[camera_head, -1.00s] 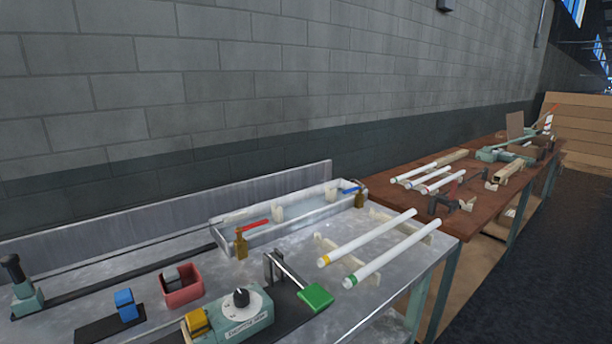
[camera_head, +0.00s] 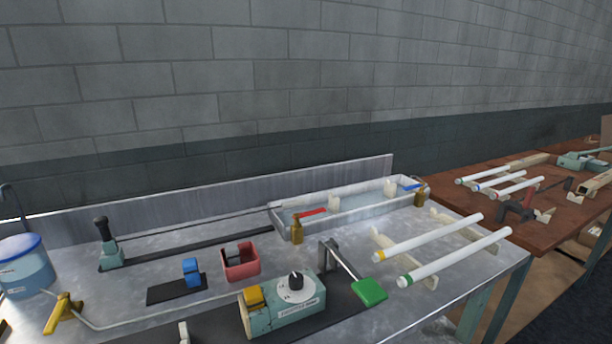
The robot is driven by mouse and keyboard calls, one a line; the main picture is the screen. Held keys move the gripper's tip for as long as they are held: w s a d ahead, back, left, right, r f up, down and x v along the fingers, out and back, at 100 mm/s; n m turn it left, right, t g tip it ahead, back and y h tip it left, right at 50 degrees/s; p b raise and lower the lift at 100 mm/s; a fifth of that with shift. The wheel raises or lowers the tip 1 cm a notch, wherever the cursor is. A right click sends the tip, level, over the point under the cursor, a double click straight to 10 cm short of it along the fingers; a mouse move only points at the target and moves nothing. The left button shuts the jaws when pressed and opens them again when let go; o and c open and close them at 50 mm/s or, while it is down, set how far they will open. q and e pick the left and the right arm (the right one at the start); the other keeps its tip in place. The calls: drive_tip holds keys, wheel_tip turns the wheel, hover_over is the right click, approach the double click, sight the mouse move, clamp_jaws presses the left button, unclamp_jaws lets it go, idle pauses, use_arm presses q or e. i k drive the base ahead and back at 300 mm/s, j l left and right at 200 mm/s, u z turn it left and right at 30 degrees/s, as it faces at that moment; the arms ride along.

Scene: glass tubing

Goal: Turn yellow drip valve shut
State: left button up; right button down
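A yellow valve-like piece (camera_head: 62,313) with a handle shows at the lower left, beside a translucent blue bucket (camera_head: 24,267). A thin pale tube (camera_head: 140,326) runs from near it along the bench toward a green box (camera_head: 285,318). Whether the valve is open or shut I cannot tell. A yellow block (camera_head: 254,297) sits on the left end of the green box, which also has a black dial. Neither of my grippers is in view.
A brown table (camera_head: 545,222) stands at right.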

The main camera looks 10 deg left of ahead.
sight(64, 301)
drive_tip(key=u, duration=1.95)
drive_tip(key=j+z, duration=0.2)
drive_tip(key=z, duration=0.2)
drive_tip(key=j+z, duration=0.2)
drive_tip(key=z, duration=0.15)
drive_tip(key=k+j+z, duration=0.15)
drive_tip(key=z, duration=0.25)
